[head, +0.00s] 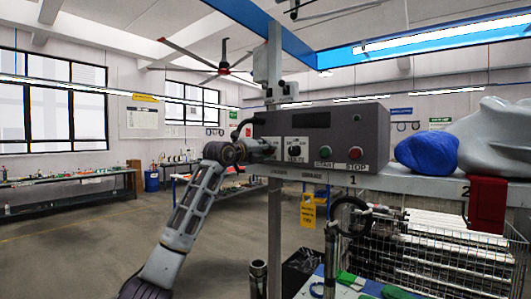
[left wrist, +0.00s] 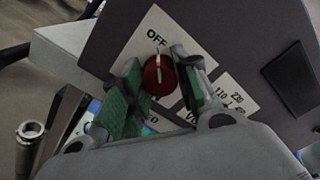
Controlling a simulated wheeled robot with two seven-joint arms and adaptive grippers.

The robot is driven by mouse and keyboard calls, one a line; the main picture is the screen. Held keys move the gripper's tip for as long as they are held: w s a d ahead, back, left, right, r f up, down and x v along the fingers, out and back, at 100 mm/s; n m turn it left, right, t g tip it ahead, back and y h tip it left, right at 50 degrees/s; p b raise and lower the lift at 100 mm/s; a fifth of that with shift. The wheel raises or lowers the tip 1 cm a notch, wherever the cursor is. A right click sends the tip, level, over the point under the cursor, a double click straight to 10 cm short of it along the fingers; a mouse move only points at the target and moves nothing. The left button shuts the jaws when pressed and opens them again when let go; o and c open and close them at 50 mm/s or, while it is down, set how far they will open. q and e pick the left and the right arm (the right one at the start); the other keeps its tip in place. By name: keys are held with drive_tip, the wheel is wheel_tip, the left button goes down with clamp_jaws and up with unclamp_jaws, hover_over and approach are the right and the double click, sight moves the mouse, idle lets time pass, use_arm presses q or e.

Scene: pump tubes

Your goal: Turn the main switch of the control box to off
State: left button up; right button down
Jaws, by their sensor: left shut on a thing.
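The grey control box (head: 372,140) stands on a shelf in the middle of the head view. Its main switch is a round red knob (left wrist: 158,76) with a white line, on a white plate (left wrist: 196,42). The line runs nearly upright in the left wrist view, with its upper end close to the word OFF. My left gripper (left wrist: 158,62) is shut on the knob, with green finger pads on both sides. In the head view, my left gripper (head: 256,150) is at the left part of the box front and hides the knob. My right gripper is not in view.
Green START (head: 326,153) and red STOP (head: 355,153) buttons sit on the box front, right of my gripper. A grey post (head: 274,215) stands close below. A blue bundle (head: 427,153) and a wire basket (head: 450,255) are to the right. The floor at left is open.

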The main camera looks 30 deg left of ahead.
use_arm(q)
drive_tip(key=shift+r, duration=0.1)
idle(0.4)
drive_tip(key=o, duration=1)
drive_tip(key=shift+a, duration=0.1)
drive_tip(key=shift+s+a, duration=0.2)
drive_tip(key=shift+s, duration=2.8)
drive_tip(key=shift+s+a, duration=0.2)
drive_tip(key=shift+s, duration=2.8)
